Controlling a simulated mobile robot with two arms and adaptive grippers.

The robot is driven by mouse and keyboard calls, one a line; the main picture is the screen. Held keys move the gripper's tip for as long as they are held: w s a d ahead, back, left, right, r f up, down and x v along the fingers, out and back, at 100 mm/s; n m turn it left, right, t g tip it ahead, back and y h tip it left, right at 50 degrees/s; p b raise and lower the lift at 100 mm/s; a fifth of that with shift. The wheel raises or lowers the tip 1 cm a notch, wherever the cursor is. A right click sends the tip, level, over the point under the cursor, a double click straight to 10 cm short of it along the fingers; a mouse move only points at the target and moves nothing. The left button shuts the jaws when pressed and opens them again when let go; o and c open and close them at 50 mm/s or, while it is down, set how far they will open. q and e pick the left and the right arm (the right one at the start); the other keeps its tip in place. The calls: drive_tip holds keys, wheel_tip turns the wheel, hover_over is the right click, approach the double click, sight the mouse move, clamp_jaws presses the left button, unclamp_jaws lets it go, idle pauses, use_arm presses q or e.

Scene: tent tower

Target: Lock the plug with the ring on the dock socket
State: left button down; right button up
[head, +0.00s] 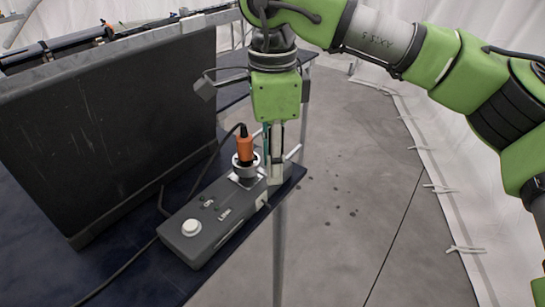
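The orange plug (244,147) stands upright in the dock socket at the far end of a grey dock box (218,205), with a black cable coming off its top. My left gripper is not in view.
The dock box has a white round button (191,227) at its near end and stands on a dark blue table (125,265) near its right edge. A large black case (110,130) stands to the left. Open grey floor (345,200) lies to the right.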

clamp_jaws()
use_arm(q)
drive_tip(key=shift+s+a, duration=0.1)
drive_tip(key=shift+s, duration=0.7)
